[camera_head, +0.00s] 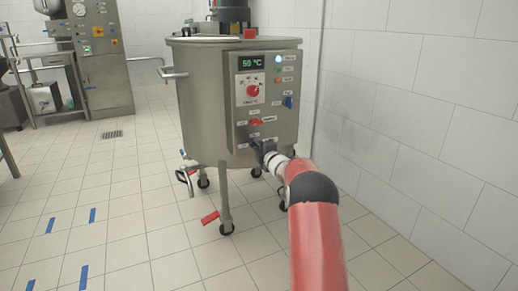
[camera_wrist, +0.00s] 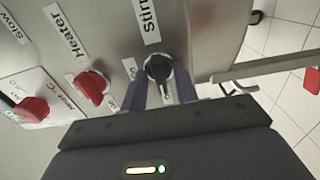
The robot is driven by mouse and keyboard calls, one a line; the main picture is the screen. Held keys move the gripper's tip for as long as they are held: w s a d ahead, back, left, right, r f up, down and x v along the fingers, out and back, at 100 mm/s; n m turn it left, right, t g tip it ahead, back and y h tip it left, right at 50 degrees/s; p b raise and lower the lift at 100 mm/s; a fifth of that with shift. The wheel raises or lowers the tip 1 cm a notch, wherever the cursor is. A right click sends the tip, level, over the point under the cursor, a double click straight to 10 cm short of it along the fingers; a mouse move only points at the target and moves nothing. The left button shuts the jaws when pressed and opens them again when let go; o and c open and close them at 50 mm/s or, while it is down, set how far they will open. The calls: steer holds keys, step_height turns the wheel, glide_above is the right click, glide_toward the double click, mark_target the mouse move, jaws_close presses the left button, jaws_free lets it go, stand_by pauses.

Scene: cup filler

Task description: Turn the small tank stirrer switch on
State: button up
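The stirrer switch (camera_wrist: 158,68) is a small black round knob under a white label whose visible letters begin "Stir" (camera_wrist: 148,20) in the wrist view. My gripper (camera_wrist: 160,78) is at the knob, with one finger on each side of it. The fingers stand apart, and part of a small white label shows between them. I cannot tell whether either finger touches the knob. In the head view my gripper (camera_head: 262,147) is at the lower edge of the tank's control panel (camera_head: 243,134) and hides the switch there. The small tank (camera_head: 203,105) is a steel vessel on wheeled legs.
The red heater switch (camera_wrist: 93,87) and a red dial (camera_wrist: 32,110) lie left of my gripper in the wrist view. A display (camera_head: 251,63) reads 50 °C. A tiled wall (camera_head: 420,110) stands close on the right.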

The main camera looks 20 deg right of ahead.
jaws_close()
steer(key=shift+m, duration=0.4)
steer(key=m+p, duration=0.1)
steer(key=m, duration=0.1)
steer(key=shift+m, duration=0.4)
steer(key=m+p, duration=0.1)
steer(key=m, duration=0.2)
steer(key=shift+m, duration=0.3)
steer(key=m+p, duration=0.3)
steer(key=m, duration=0.3)
steer(key=m+p, duration=0.1)
steer(key=m, duration=0.3)
steer(key=shift+m, duration=0.3)
steer(key=shift+f, duration=0.1)
